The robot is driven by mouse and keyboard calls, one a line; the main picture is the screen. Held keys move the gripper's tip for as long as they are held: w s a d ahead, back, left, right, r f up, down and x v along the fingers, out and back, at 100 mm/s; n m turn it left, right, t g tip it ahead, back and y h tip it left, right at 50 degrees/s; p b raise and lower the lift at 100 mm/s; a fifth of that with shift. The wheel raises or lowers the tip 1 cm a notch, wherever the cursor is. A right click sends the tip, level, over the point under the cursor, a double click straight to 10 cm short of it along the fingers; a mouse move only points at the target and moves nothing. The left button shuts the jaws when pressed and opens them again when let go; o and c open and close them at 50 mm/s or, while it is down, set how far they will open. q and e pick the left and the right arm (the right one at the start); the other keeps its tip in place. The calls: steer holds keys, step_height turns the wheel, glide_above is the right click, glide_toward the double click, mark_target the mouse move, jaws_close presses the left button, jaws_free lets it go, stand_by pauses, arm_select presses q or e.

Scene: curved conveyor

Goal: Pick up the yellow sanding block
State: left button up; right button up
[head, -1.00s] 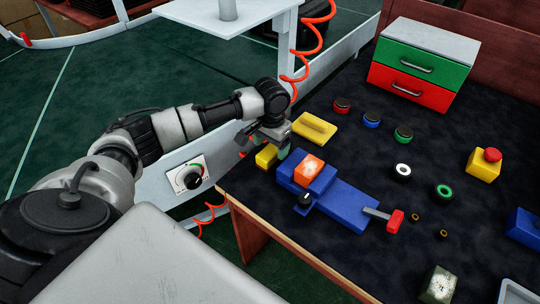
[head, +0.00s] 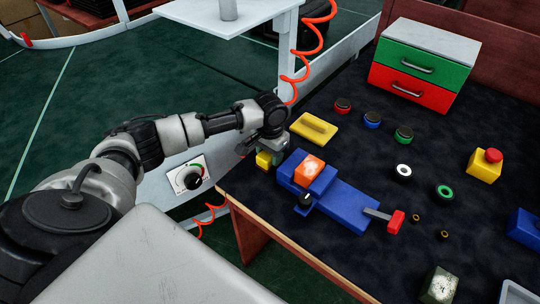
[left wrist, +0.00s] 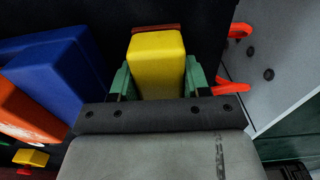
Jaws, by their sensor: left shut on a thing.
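The yellow sanding block (head: 264,160) is at the left edge of the dark worktable, left of the blue vise-like piece. My left gripper (head: 268,150) is over it with its green fingers down on either side. In the left wrist view the yellow block (left wrist: 157,62) is between the green fingers of the gripper (left wrist: 158,80), which are shut on it. A reddish-brown strip shows at the block's far end. I cannot tell whether the block touches the table. My right gripper is not in view.
A blue fixture (head: 345,206) with an orange block (head: 309,168) on top is close to the right of the gripper. A yellow piece with a handle (head: 313,127) lies behind it. Buttons, rings and a green-and-red drawer unit (head: 418,64) are farther right.

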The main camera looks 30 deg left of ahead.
arm_select(q)
steer(key=shift+r, duration=0.1)
steer(key=shift+r, duration=0.55)
step_height(320, 180, up, 3)
steer(key=shift+f, duration=0.15)
steer(key=w+d+r, duration=0.3)
steer(key=d+r, duration=0.4)
steer(key=d, duration=0.4)
steer(key=shift+w, duration=0.2)
steer(key=shift+d, duration=0.1)
